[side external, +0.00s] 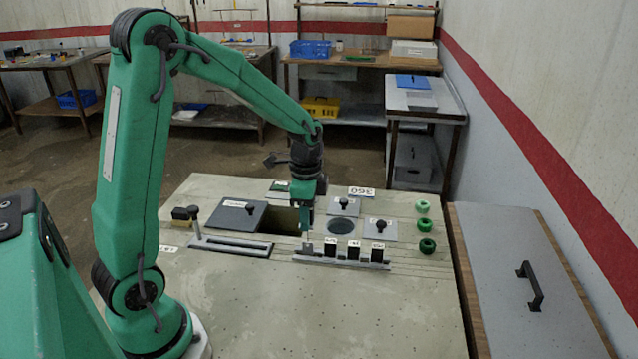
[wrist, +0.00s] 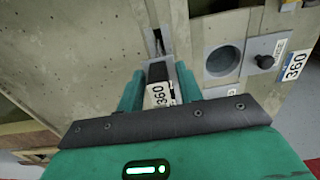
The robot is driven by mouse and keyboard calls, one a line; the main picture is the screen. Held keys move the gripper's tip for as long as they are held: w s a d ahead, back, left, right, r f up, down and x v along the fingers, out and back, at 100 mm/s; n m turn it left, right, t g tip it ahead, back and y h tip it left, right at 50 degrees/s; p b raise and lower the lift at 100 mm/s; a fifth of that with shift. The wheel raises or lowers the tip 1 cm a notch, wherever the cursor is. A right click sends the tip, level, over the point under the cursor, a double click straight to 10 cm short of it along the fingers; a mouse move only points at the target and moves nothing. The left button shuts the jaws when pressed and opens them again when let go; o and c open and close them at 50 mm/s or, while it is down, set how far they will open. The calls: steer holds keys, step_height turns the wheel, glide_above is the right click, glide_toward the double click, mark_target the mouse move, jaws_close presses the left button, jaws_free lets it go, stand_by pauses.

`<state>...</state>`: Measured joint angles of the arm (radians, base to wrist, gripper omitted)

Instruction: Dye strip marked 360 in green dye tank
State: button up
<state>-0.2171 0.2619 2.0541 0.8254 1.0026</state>
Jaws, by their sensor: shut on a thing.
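My gripper (side external: 307,230) points down at the left end of the strip rack (side external: 340,262). In the wrist view my gripper (wrist: 160,80) is shut on the strip marked 360 (wrist: 158,95), whose white tag shows between the fingers. I cannot tell whether its lower end is clear of the rack. Several dark strips (side external: 353,250) with white tags stand in the rack to the right. Behind the rack are a rectangular opening (side external: 285,219) beside a dark lid (side external: 236,213) and a round opening (side external: 341,227). Which tank holds green dye cannot be told.
Two knobbed square covers (side external: 380,230) lie around the round opening. A card reading 360 (side external: 361,191) lies at the back. Several green rings (side external: 426,226) line the right side. A slotted bar (side external: 230,246) lies left of the rack. The front of the bench is clear.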

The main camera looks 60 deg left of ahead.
steer(key=shift+r, duration=0.9)
steer(key=shift+w+a+r, duration=0.1)
steer(key=shift+w+a, duration=0.05)
steer(key=shift+a, duration=0.35)
steer(key=w+a+r, duration=0.1)
steer(key=a, duration=1.3)
steer(key=shift+w+a, duration=0.3)
steer(key=shift+w, duration=0.1)
steer(key=shift+f, duration=0.2)
step_height(320, 180, down, 18)
steer(key=shift+r, duration=0.25)
stand_by(0.4)
stand_by(3.2)
